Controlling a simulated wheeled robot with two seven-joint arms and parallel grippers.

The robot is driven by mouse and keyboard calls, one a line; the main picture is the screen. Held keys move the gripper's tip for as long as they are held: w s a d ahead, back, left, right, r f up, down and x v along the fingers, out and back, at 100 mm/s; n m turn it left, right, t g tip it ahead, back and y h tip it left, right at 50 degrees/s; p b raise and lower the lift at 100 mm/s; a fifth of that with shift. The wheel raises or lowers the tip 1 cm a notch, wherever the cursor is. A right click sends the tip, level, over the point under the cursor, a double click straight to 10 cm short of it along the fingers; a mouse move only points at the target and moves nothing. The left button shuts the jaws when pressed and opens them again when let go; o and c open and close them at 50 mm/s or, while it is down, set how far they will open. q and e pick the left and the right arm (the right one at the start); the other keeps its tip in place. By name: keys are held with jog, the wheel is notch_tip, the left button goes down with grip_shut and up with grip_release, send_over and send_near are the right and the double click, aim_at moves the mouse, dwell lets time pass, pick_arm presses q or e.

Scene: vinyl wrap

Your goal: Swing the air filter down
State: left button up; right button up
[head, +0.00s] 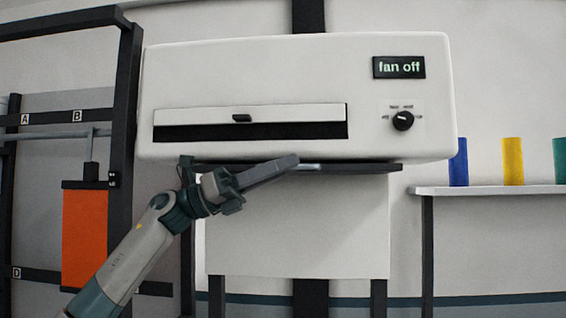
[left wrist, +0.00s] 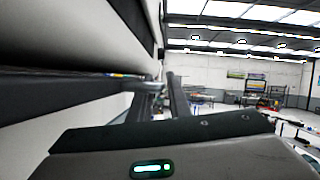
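A white box unit (head: 290,75) shows a lit "fan off" display (head: 399,67) and a black knob (head: 403,120). A pale flap with a small dark grip (head: 241,118) sits above a black slot. A thin dark panel (head: 370,168) lies level under the unit; I cannot tell which part is the air filter. A small silvery piece (head: 310,167) shows at the panel's front edge. My left gripper (head: 297,161) has its fingertips just below the unit, beside this piece; contact cannot be told. Its fingers overlap edge-on, so their opening is unclear. My right gripper is not in view.
A dark frame (head: 124,100) stands left of the unit, with an orange panel (head: 85,238) hanging in it. A shelf (head: 490,190) at the right holds blue, yellow and green cylinders. A white panel (head: 300,225) on dark legs stands below the unit.

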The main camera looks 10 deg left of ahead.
pick_arm(q)
grip_shut()
jog(key=shift+f, duration=0.1)
